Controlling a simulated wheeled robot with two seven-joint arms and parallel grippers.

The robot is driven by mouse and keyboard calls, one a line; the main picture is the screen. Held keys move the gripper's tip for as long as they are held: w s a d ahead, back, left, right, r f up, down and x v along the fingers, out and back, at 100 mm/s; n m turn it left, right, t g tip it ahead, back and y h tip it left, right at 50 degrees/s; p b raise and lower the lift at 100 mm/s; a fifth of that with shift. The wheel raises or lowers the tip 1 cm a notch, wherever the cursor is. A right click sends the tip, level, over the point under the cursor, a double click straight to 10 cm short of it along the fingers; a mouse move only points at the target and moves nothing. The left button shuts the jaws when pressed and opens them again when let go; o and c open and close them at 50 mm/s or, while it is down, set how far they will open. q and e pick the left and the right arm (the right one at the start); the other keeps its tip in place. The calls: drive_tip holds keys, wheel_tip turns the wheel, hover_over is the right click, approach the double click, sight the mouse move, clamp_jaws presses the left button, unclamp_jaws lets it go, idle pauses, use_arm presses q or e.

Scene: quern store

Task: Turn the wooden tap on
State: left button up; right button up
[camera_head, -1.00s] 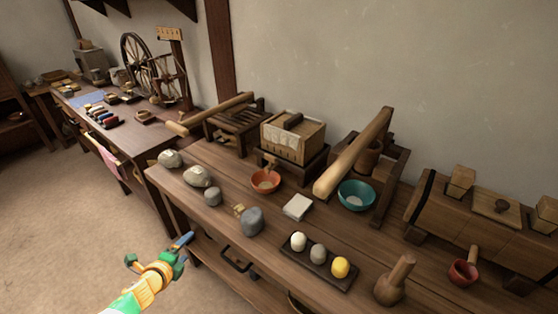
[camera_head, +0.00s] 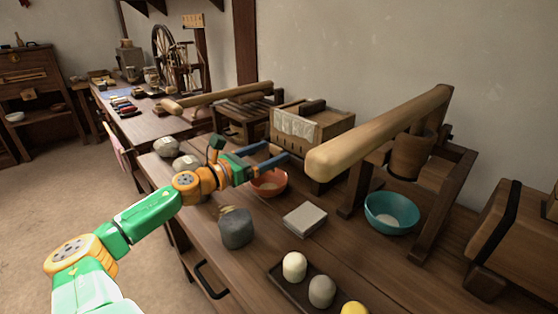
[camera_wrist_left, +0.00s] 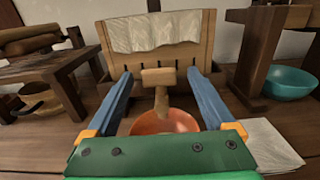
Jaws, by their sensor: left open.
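The wooden tap (camera_wrist_left: 158,78) shows in the left wrist view as a small T-shaped piece on the front of a wooden box (camera_wrist_left: 112,50) with a pale cloth over its top. The box also stands in the head view (camera_head: 333,130), where my gripper hides most of the tap. My left gripper (camera_head: 278,152) is open; in the left wrist view its two blue fingers (camera_wrist_left: 160,72) lie on either side of the tap, with gaps visible. An orange bowl (camera_wrist_left: 165,122) sits below the tap. My right gripper is not in view.
A thick wooden beam (camera_head: 380,130) slants up just right of the box. A teal bowl (camera_head: 392,212), a pale folded cloth (camera_head: 305,219), a grey stone (camera_head: 236,230) and a tray (camera_head: 290,287) of rounded pieces stand nearby. A slatted wooden stand (camera_head: 245,118) is left of the box.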

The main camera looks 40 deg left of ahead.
use_arm(q)
drive_tip(key=shift+w+f+p, duration=0.1)
drive_tip(key=shift+w+p, duration=0.25)
drive_tip(key=shift+w, duration=0.95)
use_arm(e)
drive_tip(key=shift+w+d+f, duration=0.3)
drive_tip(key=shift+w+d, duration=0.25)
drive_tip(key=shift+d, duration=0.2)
use_arm(q)
drive_tip(key=shift+w, duration=0.1)
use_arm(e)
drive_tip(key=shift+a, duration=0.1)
